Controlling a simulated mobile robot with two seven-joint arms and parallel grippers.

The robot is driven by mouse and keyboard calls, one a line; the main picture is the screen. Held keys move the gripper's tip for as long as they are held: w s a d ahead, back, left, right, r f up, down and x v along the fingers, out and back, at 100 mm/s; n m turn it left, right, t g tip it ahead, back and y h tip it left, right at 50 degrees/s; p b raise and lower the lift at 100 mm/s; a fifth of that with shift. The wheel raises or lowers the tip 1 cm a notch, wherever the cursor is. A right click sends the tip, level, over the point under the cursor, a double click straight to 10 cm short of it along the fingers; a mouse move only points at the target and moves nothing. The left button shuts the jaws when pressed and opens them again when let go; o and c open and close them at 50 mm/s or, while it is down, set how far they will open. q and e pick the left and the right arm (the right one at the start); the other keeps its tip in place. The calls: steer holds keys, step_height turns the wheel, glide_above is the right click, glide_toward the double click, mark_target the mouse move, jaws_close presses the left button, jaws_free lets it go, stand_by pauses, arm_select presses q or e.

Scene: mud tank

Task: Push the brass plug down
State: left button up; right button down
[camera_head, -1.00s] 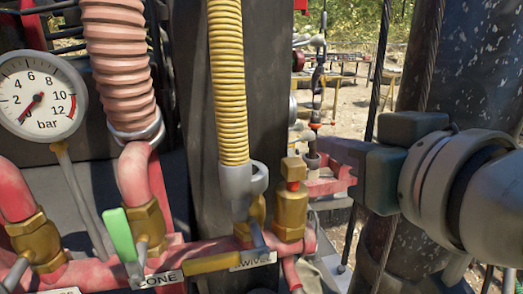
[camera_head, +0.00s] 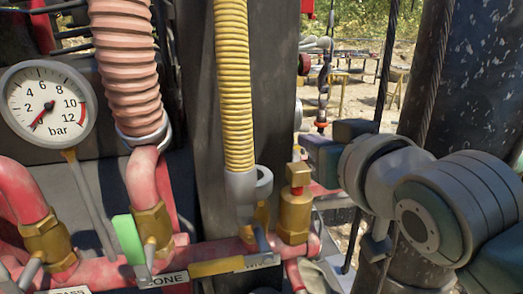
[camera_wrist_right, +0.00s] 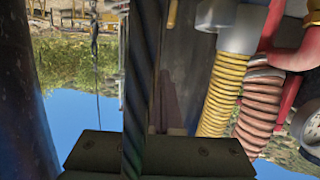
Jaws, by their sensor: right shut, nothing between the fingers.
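The brass plug (camera_head: 297,174) is a small square-topped cap in the head view. It stands upright on a rounded brass fitting (camera_head: 294,215), with a thin red band between them. The fitting sits at the right end of the red pipe. My right gripper (camera_head: 310,150) is shut and empty. Its dark fingers point left and their tips are just above and right of the plug's top. I cannot tell whether they touch it. In the right wrist view the dark gripper body fills the bottom, and the plug cannot be made out. My left gripper is not in view.
A yellow ribbed hose (camera_head: 234,85) hangs left of the plug into a grey fitting. Further left are a pink ribbed hose (camera_head: 128,65), a green lever (camera_head: 127,238) and a pressure gauge (camera_head: 47,103). Dark cables (camera_head: 384,65) run beside a dark column at right.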

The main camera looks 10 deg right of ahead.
mark_target(301, 177)
steer(key=w+f, duration=0.2)
steer(key=f, duration=0.1)
steer(key=shift+w+f+p, duration=0.15)
steer(key=shift+w+p, duration=0.15)
steer(key=shift+p, duration=0.05)
steer(key=shift+f, duration=0.7)
step_height(301, 177, down, 3)
steer(key=b, duration=0.2)
steer(key=shift+b, duration=0.3)
